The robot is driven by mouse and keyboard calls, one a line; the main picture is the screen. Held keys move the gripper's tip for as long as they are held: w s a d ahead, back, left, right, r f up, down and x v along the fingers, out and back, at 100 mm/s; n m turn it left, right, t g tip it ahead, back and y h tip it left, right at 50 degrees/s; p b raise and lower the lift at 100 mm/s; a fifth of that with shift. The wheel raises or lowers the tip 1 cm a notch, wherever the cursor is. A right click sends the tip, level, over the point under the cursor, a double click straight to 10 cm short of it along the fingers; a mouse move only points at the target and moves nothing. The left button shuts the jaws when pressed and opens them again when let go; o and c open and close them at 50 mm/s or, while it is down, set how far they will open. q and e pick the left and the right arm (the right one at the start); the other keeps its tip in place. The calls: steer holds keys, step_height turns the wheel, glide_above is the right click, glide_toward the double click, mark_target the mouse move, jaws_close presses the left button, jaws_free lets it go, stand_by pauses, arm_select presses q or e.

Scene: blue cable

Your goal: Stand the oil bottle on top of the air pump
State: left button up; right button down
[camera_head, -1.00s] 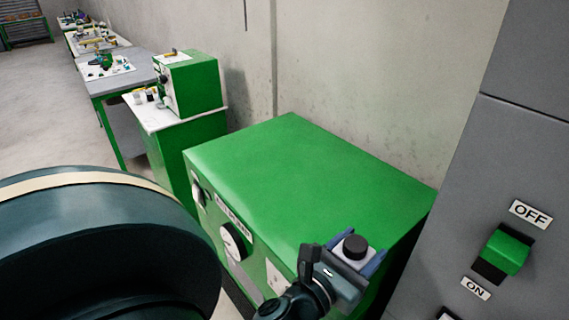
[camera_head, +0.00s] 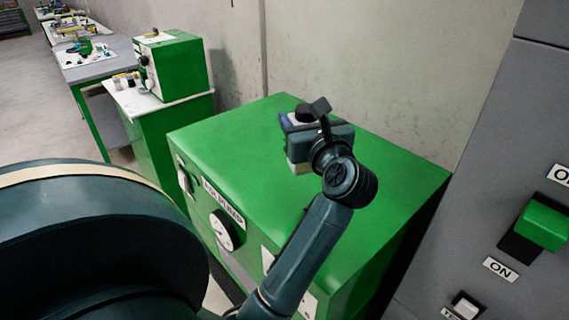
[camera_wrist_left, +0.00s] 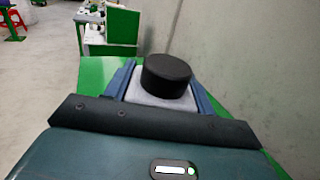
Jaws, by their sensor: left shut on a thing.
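The air pump (camera_head: 225,150) is a large green box with a flat top and a gauge on its front; its green top also shows in the left wrist view (camera_wrist_left: 97,72). My left gripper (camera_head: 292,133) is over the middle of that top, shut on the oil bottle. The oil bottle (camera_head: 299,167) is whitish with a black cap and looks upright. In the left wrist view the bottle's black cap (camera_wrist_left: 167,78) stands between the blue fingers. The gripper hides much of the bottle, and I cannot tell whether its base touches the top. My right gripper is not in view.
A grey cabinet with a green switch (camera_head: 541,223) stands at the right. A concrete wall (camera_head: 390,70) is behind the pump. A smaller green machine (camera_head: 180,68) stands on a white-topped cabinet at the back left. The pump's top is otherwise clear.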

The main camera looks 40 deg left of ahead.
arm_select(q)
steer(key=shift+s+a+f+g, duration=0.1)
steer(key=shift+f+g, duration=0.15)
steer(key=shift+g, duration=0.05)
step_height(320, 180, down, 4)
steer(key=shift+f, duration=0.15)
step_height(320, 180, down, 4)
steer(key=shift+r, duration=0.1)
steer(key=shift+f, duration=0.55)
steer(key=shift+f, duration=0.1)
steer(key=o, duration=0.8)
steer(key=shift+f, duration=0.1)
steer(key=o, duration=0.4)
steer(key=shift+o, duration=0.2)
